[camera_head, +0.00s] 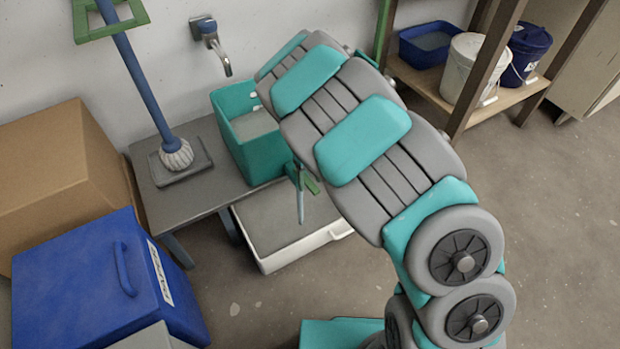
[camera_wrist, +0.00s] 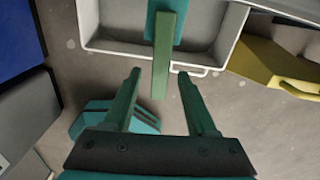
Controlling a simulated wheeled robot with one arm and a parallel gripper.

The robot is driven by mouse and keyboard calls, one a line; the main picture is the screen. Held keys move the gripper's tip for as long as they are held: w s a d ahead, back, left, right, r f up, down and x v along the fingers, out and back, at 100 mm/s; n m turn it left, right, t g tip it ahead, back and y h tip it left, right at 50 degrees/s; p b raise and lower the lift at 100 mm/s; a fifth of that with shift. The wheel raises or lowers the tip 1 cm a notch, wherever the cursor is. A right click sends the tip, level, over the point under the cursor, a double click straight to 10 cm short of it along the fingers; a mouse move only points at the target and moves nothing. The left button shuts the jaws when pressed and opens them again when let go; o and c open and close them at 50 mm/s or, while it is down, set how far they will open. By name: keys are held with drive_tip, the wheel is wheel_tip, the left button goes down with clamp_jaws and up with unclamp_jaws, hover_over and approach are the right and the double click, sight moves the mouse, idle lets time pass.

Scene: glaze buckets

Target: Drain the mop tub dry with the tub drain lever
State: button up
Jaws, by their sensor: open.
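The teal mop tub (camera_head: 238,151) stands on a low grey bench, with grey contents inside. The wrist view shows part of what looks like the tub (camera_wrist: 152,30) at the top. A green bar, apparently the drain lever (camera_wrist: 162,60), reaches down from it toward my gripper. My gripper (camera_wrist: 158,74) is open, with one finger on each side of the bar in that view. I see no finger clearly touching it, and depth is hard to judge. In the head view my gripper (camera_head: 299,180) is beside the tub's front right corner, partly hidden by my arm.
A white-rimmed tray (camera_head: 305,250) lies on the floor below the tub. A mop (camera_head: 140,80) stands on the bench (camera_head: 205,195), left of the tub. A wall tap (camera_head: 212,45) is above. A blue box (camera_head: 85,280) and cardboard box (camera_head: 55,175) stand left. The right floor is clear.

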sight(310, 183)
wheel_tip(310, 183, up, 8)
drive_tip(key=shift+f, duration=0.25)
drive_tip(key=shift+r, duration=0.1)
idle(0.4)
